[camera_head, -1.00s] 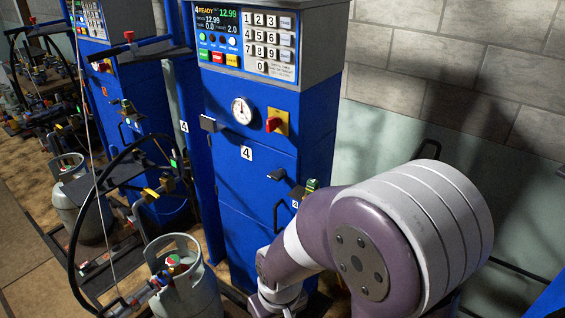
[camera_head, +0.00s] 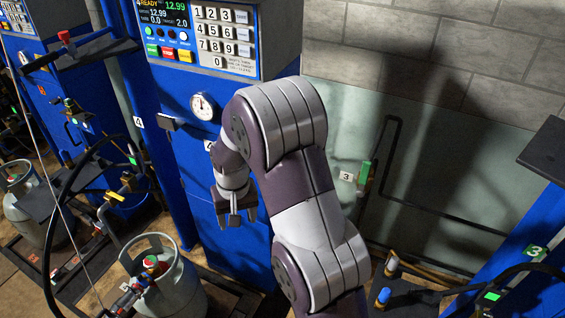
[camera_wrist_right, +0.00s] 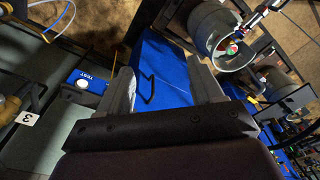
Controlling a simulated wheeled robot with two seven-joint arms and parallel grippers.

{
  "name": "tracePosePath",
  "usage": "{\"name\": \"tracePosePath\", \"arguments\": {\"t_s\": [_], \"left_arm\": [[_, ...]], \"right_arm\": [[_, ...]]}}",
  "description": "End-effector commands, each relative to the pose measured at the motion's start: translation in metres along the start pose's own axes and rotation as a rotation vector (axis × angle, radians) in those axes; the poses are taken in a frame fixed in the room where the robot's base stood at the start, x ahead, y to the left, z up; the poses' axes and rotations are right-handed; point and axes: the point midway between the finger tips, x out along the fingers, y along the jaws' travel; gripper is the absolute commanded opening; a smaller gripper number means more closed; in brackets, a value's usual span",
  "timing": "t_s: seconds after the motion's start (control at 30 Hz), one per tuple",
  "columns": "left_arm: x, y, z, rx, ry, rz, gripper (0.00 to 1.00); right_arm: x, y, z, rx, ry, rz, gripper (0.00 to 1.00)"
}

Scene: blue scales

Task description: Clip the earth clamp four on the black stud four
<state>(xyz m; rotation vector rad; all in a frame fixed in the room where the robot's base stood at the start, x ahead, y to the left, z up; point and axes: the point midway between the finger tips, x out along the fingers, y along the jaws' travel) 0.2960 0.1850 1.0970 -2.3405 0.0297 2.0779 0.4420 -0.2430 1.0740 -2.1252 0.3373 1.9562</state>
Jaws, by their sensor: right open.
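My right gripper (camera_head: 236,217) hangs open and empty in front of the blue cabinet four (camera_head: 188,192). It also shows in the wrist view (camera_wrist_right: 160,78), with the two fingers apart and no object between them. I cannot make out earth clamp four in the head view now; my right arm covers that part of the cabinet. I cannot pick out black stud four with certainty. A grey gas cylinder (camera_head: 172,297) with a red and green valve stands left of the gripper; it also shows in the wrist view (camera_wrist_right: 222,40). My left gripper is not in view.
A black hose (camera_head: 65,190) loops at left. Station three's blue post (camera_head: 520,235) stands at right.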

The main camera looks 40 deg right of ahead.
Motion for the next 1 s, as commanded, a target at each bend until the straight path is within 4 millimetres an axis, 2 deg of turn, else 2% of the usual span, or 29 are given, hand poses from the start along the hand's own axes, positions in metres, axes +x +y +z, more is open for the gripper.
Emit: {"name": "tracePosePath", "arguments": {"t_s": [0.03,0.1,0.2,0.3,0.4,0.5,0.57,1.0], "left_arm": [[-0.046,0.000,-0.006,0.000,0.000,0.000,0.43],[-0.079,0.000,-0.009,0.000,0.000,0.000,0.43],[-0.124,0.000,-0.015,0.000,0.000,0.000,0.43],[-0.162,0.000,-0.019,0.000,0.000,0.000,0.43],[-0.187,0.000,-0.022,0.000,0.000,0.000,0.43],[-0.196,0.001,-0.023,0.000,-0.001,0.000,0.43],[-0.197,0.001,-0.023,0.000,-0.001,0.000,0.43],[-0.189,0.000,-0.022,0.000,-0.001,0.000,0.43]], "right_arm": [[-0.028,0.011,-0.035,0.079,-0.012,0.006,0.66],[-0.034,0.032,-0.079,0.201,-0.023,0.013,0.66],[-0.033,0.072,-0.130,0.380,-0.040,0.024,0.66],[-0.024,0.114,-0.160,0.544,-0.054,0.034,0.66],[-0.011,0.148,-0.171,0.669,-0.065,0.041,0.66],[0.001,0.167,-0.173,0.741,-0.070,0.046,0.66],[0.005,0.172,-0.173,0.760,-0.071,0.047,0.66],[0.014,0.173,-0.173,0.764,-0.070,0.047,0.66]]}}
